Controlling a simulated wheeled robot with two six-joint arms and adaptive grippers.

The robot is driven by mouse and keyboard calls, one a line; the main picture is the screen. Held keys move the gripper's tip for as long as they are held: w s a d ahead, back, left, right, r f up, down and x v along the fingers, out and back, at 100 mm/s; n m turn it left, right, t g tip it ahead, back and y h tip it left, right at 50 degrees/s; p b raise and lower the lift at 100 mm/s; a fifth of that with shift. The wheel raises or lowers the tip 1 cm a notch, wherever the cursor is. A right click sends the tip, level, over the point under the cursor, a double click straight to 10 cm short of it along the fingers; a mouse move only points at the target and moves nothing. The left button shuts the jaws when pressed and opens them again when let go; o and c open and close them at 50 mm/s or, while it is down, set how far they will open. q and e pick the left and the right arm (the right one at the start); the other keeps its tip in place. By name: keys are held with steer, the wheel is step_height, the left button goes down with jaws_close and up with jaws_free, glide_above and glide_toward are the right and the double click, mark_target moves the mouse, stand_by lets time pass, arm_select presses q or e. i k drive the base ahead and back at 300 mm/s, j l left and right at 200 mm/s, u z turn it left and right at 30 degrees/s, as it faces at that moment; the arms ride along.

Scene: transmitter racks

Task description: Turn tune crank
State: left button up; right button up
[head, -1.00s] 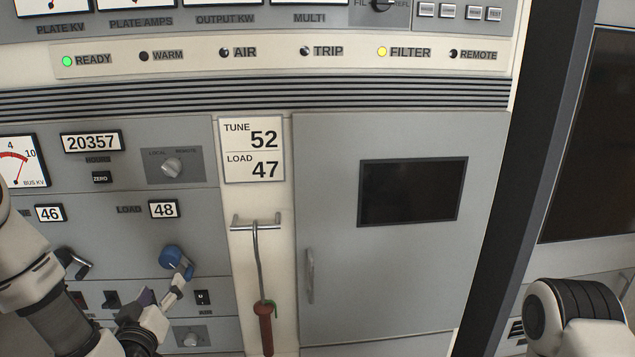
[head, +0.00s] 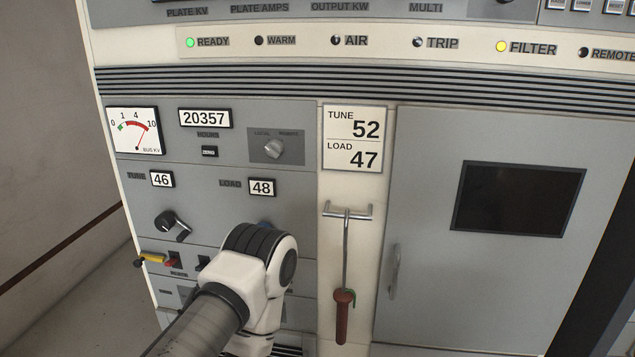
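The tune crank (head: 172,225) is a black hub with a grey arm and dark handle. It sits on the grey panel below the tune counter (head: 162,179), which reads 46. The load counter (head: 261,187) reads 48. The white card (head: 352,138) lists TUNE 52 and LOAD 47. My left arm reaches in from the bottom and covers the area below the load counter. The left gripper is hidden behind my arm. The tune crank is clear of my arm. My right gripper is not in view.
A hook with a brown handle (head: 343,315) hangs from a bracket right of my arm. A yellow-and-black lever (head: 149,260) juts out below the tune crank. A grey door (head: 430,220) with a dark window is at right. Open floor lies left of the cabinet.

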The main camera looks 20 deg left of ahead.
mark_target(165, 221)
steer(key=j+u, duration=0.1)
steer(key=u, duration=0.4)
steer(key=j+u, duration=0.15)
steer(key=u, duration=0.3)
steer(key=i+j+u, duration=0.1)
steer(key=u, duration=0.4)
